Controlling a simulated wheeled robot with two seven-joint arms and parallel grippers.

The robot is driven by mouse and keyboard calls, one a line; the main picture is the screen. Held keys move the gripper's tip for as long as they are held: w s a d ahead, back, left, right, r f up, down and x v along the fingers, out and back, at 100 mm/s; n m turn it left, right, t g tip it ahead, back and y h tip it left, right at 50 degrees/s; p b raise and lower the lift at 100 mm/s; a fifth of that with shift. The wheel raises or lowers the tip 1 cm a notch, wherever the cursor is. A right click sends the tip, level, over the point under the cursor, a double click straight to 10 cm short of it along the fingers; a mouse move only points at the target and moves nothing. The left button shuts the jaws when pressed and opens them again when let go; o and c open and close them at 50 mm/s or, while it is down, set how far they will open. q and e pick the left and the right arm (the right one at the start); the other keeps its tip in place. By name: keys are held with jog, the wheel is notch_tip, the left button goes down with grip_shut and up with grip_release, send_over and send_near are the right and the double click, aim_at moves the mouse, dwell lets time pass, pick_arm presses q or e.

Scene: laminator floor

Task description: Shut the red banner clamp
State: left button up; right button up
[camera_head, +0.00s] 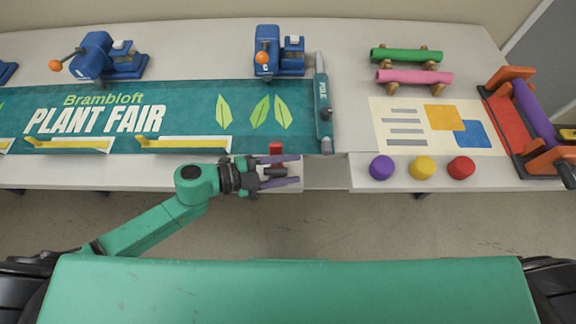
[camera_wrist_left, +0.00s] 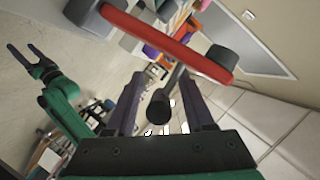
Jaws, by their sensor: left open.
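The red banner clamp (camera_head: 276,148) is at the table's front edge, by the banner's lower right part. In the left wrist view its long red bar (camera_wrist_left: 165,40) crosses the upper picture, with dark grey ends. A dark handle with a round knob (camera_wrist_left: 158,105) reaches from it towards my palm. My left gripper (camera_head: 292,170) is open, one finger on each side of the handle; I cannot tell if they touch it. My right gripper (camera_wrist_left: 27,52) shows at the left of the left wrist view, open and empty. My left gripper hides part of the clamp.
The green banner (camera_head: 180,103) lies flat, with yellow clamps (camera_head: 185,142) along its front edge. Blue presses (camera_head: 284,66) stand behind. Coloured knobs (camera_head: 423,168) line the front edge at right, near a red-and-purple roller machine (camera_head: 532,108).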

pick_arm(q)
grip_shut()
jog(key=shift+s+f, duration=0.1)
jog(key=shift+f, duration=0.05)
dwell(1.1)
